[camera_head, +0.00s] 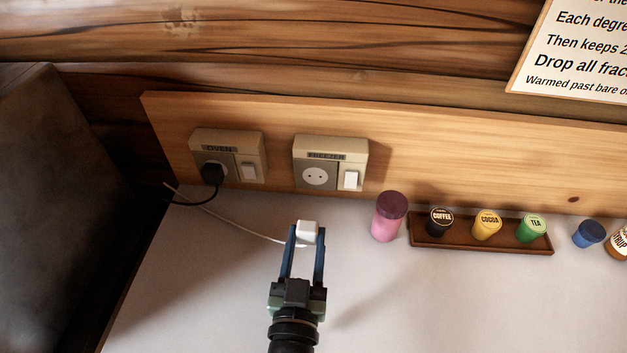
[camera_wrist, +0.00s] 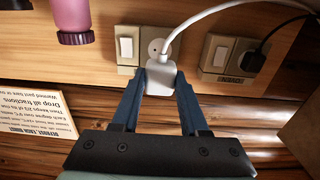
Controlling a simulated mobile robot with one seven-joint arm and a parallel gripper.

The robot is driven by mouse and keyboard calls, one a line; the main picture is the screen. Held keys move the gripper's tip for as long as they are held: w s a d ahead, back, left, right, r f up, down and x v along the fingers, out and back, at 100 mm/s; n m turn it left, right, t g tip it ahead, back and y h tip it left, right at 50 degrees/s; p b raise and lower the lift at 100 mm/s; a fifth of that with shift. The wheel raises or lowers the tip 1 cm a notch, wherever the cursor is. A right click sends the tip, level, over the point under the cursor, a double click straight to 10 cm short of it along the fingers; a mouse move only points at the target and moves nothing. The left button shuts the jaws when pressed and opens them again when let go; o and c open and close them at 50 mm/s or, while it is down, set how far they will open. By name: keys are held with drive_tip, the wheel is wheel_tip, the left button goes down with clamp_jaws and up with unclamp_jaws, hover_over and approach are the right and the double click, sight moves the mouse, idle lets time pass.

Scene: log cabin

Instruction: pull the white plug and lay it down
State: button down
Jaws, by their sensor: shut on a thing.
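The white plug (camera_head: 308,230) is between the fingertips of my gripper (camera_head: 306,240), which is shut on it. In the head view it is apart from the FREEZER outlet (camera_head: 315,176), whose two holes show bare. The plug appears held above the counter; its exact height is hard to tell. Its white cord (camera_head: 232,220) runs left toward the counter's edge. In the wrist view the plug (camera_wrist: 160,78) sits between the blue fingers and overlaps the outlet behind it. The plug's pins are hidden.
A black plug (camera_head: 212,173) sits in the OVEN outlet (camera_head: 246,144) at left. To the right stand a pink jar (camera_head: 388,217), a brown tray (camera_head: 430,242) with coffee, cocoa and tea jars, and a blue-lidded jar (camera_head: 589,234). The white counter (camera_head: 420,310) is clear in front.

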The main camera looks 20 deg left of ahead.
drive_tip(key=shift+f+b, duration=0.85)
drive_tip(key=shift+f, duration=0.25)
drive_tip(key=shift+c, duration=1.7)
unclamp_jaws()
drive_tip(key=shift+r, duration=0.1)
